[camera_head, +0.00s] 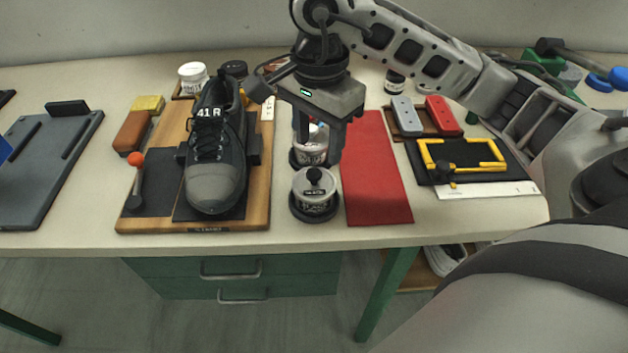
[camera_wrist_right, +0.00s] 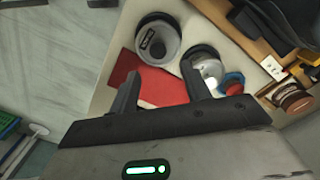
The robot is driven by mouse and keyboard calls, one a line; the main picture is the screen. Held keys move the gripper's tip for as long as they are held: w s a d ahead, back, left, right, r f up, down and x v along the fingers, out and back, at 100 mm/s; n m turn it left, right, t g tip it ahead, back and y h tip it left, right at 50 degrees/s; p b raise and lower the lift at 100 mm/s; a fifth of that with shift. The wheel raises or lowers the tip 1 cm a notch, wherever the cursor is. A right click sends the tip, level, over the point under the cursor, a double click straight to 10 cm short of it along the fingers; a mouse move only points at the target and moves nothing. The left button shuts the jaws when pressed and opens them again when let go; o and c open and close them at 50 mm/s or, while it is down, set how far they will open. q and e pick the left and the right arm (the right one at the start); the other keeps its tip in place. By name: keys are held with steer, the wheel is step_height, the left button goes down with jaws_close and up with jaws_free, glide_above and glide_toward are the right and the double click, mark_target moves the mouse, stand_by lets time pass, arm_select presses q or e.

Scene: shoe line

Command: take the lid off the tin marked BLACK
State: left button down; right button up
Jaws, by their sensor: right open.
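Two tins stand in dark round holders between the shoe board and the red cloth. The rear tin (camera_head: 311,155) is partly hidden behind my right gripper (camera_head: 318,143). My right gripper is open and empty, pointing down above and around the rear tin's area. In the right wrist view, both tins lie beyond its spread fingers (camera_wrist_right: 160,70): one with a dark label (camera_wrist_right: 165,48), the other partly behind a finger (camera_wrist_right: 208,70). My left gripper is not in view.
A dark shoe (camera_head: 215,165) stands on a wooden board (camera_head: 258,190) left of the tins. The red cloth (camera_head: 376,180) lies flat on their right. Grey and red blocks (camera_head: 442,115) and a yellow frame (camera_head: 462,156) are farther right. The table's front edge is close to the front tin.

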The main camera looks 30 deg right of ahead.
mark_target(314, 172)
steer(key=shift+s+a+f+p, duration=0.1)
steer(key=shift+a+f+p, duration=0.1)
steer(key=shift+f, duration=0.7)
steer(key=shift+a+f+p, duration=0.1)
steer(key=shift+f+p, duration=0.1)
steer(key=shift+f, duration=0.7)
steer(key=shift+s+a+f+p, duration=0.1)
steer(key=shift+a+f+p, duration=0.1)
steer(key=shift+f, duration=0.7)
jaws_close()
